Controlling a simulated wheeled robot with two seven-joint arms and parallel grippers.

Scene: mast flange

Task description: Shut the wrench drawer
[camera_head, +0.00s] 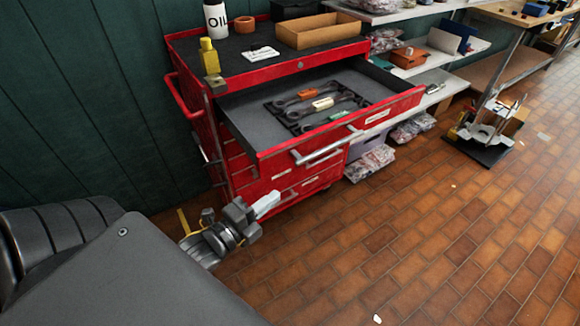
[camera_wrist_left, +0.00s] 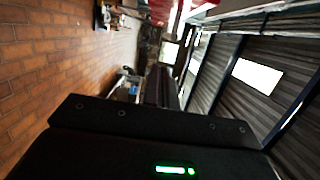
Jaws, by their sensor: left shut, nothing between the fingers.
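The wrench drawer (camera_head: 240,124) is the top drawer of a red tool cabinet (camera_head: 221,165) and stands pulled well out. Several wrenches with orange, cream and green labels lie in a dark holder (camera_head: 290,120) inside it. Its front (camera_head: 405,104) is red with a silver bar handle (camera_head: 315,151). My left gripper (camera_head: 268,203) is shut and empty, low in front of the cabinet's left part, below the drawer front in the picture and seemingly apart from it. My right gripper is not in view.
Shelves with bags (camera_head: 370,162) stand at right. A dark stand (camera_head: 480,148) is on the floor.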

